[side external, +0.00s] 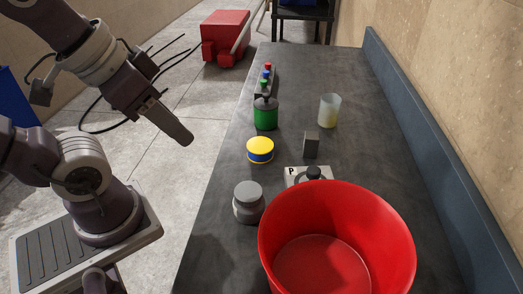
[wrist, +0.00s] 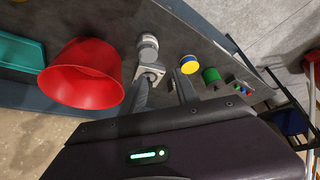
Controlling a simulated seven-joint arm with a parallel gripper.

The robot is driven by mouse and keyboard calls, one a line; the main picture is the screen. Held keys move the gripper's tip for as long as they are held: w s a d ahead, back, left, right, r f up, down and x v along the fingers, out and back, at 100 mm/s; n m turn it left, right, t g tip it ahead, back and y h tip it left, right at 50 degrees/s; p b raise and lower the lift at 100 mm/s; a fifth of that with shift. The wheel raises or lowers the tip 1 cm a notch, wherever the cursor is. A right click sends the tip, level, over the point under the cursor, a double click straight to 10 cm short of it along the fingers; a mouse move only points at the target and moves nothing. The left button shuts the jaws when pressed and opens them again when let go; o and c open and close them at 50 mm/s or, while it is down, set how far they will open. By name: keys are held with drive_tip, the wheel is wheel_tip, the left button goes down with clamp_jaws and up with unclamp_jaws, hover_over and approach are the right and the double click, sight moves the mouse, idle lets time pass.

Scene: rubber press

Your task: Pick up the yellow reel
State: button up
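The yellow reel (side external: 260,149) is a short cylinder with a yellow top and a blue band, standing upright on the dark bench near its left edge. It also shows in the wrist view (wrist: 189,66), right of centre, beyond the fingers. My gripper (side external: 187,139) is above and to the left of the reel in the side view, apart from it, off the bench edge. The side view shows the fingers overlapping.
A large red bucket (side external: 390,235) stands at the bench's near end. A grey round jar (side external: 248,203), a plate marked P (side external: 292,172), a grey block (side external: 311,145), a green container (side external: 265,117) and a translucent cup (side external: 329,110) surround the reel. A button box (side external: 266,80) stands farther back.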

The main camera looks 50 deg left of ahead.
drive_tip(key=o, duration=1.2)
drive_tip(key=w+d+f+n+g+h, duration=0.3)
drive_tip(key=w+f+n+g+h, duration=0.1)
drive_tip(key=n+g, duration=0.1)
drive_tip(key=n+t+h, duration=0.5)
drive_tip(key=n+h, duration=0.2)
drive_tip(key=n, duration=0.7)
hover_over(251, 144)
drive_tip(key=s+d, duration=0.4)
drive_tip(key=d, duration=0.3)
wheel_tip(251, 144, down, 8)
drive_tip(key=a+f+n+t, duration=0.1)
drive_tip(key=a+f+n, duration=0.1)
drive_tip(key=a+f, duration=0.1)
drive_tip(key=w+a+f+n+t+y, duration=0.1)
drive_tip(key=a+f+n+t, duration=0.1)
drive_tip(key=a+f+n, duration=0.1)
drive_tip(key=a+f+n+t, duration=0.1)
drive_tip(key=a+f+n, duration=0.2)
drive_tip(key=f, duration=0.1)
drive_tip(key=shift+w+a+t+y, duration=0.25)
drive_tip(key=shift+t+y, duration=0.05)
drive_tip(key=shift+y, duration=0.1)
drive_tip(key=shift+w+a+f+n, duration=0.15)
drive_tip(key=shift+f+n, duration=0.3)
drive_tip(key=shift+n, duration=0.05)
drive_tip(key=x, duration=0.6)
drive_tip(key=shift+d, duration=0.45)
drive_tip(key=shift+c, duration=0.5)
